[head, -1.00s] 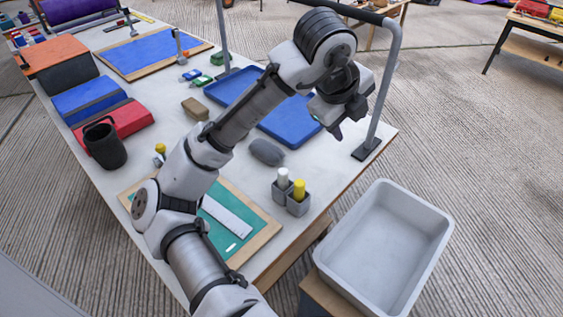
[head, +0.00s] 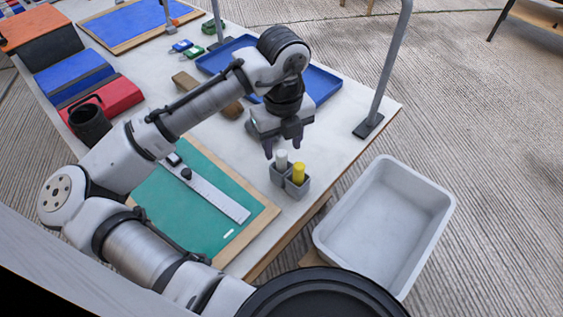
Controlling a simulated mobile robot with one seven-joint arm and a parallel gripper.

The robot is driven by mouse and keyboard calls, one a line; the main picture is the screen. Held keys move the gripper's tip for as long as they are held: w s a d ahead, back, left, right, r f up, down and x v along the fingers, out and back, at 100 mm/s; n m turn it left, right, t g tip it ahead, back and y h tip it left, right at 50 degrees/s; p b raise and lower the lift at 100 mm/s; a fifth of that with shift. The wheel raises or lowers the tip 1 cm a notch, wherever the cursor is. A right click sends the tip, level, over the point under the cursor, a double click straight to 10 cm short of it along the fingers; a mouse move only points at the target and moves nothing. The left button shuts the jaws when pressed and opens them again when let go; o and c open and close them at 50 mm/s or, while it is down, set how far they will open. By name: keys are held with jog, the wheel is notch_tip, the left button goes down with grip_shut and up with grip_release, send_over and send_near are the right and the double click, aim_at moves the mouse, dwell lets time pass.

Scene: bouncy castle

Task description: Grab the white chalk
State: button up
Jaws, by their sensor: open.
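A white chalk stick (head: 281,159) stands upright in the left cup of a small grey two-cup holder (head: 277,175) near the table's right edge. A yellow stick (head: 299,174) stands in the right cup. My gripper (head: 283,147) points down with open jaws, just above and behind the white chalk in the picture. Its fingertips appear to either side of the chalk's top; I cannot tell the exact height gap. A small white piece (head: 229,233), possibly chalk too, lies flat on the green board (head: 190,215).
A white ruler-like strip (head: 215,195) lies on the green board. A blue tray (head: 322,85) and an upright grey post (head: 388,70) stand behind my gripper. A large grey bin (head: 385,225) is beyond the table's right edge. A black cup (head: 90,125) stands left.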

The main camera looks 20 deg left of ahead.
aim_at(281, 153)
jog(key=f, duration=0.5)
jog(key=shift+w+a+p, duration=0.2)
jog(key=shift+p, duration=0.2)
jog(key=shift+c, duration=0.2)
jog(key=c, duration=1)
jog(key=shift+r, duration=0.15)
